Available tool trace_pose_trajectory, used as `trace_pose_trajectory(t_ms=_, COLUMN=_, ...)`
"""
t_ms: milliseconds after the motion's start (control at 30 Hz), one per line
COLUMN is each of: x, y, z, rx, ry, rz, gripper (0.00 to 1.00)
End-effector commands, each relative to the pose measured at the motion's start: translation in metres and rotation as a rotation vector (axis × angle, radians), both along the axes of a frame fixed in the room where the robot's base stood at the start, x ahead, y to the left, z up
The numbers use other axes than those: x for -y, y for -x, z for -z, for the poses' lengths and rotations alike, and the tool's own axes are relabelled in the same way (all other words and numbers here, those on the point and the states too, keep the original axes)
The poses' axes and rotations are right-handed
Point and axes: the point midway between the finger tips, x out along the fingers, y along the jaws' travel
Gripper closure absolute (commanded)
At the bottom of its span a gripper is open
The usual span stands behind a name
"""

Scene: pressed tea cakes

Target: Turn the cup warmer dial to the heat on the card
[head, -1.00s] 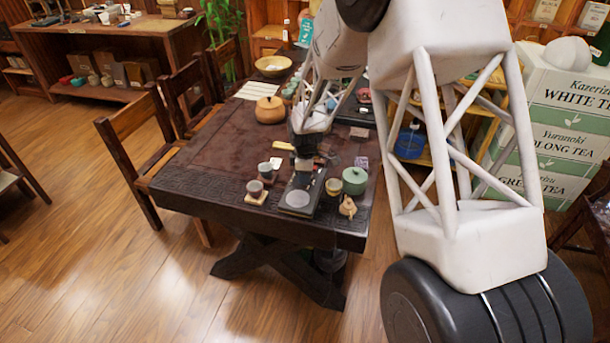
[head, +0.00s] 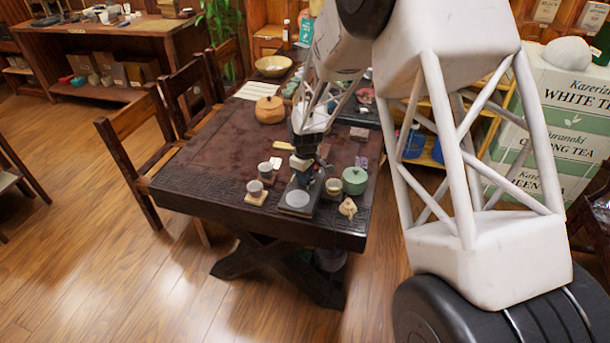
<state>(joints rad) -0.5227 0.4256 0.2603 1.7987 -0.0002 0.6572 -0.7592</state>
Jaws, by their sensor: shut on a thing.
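The cup warmer (head: 297,200) is a dark slab with a pale grey round plate, near the front edge of the dark table (head: 225,140). My gripper (head: 303,180) points down at the back end of the warmer. Its jaws are small in this view and appear shut on the warmer's dial, which they and the wrist hide. I cannot read the dial's setting. I cannot read either, nor tell which gives the heat.
A round wooden pot (head: 269,110) is farther back. The table's left part is clear.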

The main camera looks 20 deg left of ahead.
Motion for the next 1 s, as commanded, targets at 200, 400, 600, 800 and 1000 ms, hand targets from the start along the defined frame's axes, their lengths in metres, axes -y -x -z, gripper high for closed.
trace_pose_trajectory(t_ms=200, x=-0.0007, y=-0.0002, z=-0.0006, rx=0.0, ry=-0.001, rz=0.202, gripper=0.93)
trace_pose_trajectory(t_ms=400, x=-0.0006, y=-0.0001, z=-0.0005, rx=0.0, ry=-0.001, rz=0.37, gripper=0.93)
trace_pose_trajectory(t_ms=600, x=-0.0009, y=-0.0006, z=-0.0009, rx=0.002, ry=-0.002, rz=0.489, gripper=0.93)
trace_pose_trajectory(t_ms=800, x=-0.0009, y=-0.0007, z=-0.0012, rx=0.002, ry=-0.002, rz=0.549, gripper=0.93)
trace_pose_trajectory(t_ms=1000, x=-0.001, y=-0.0008, z=-0.0013, rx=0.002, ry=-0.002, rz=0.564, gripper=0.93)
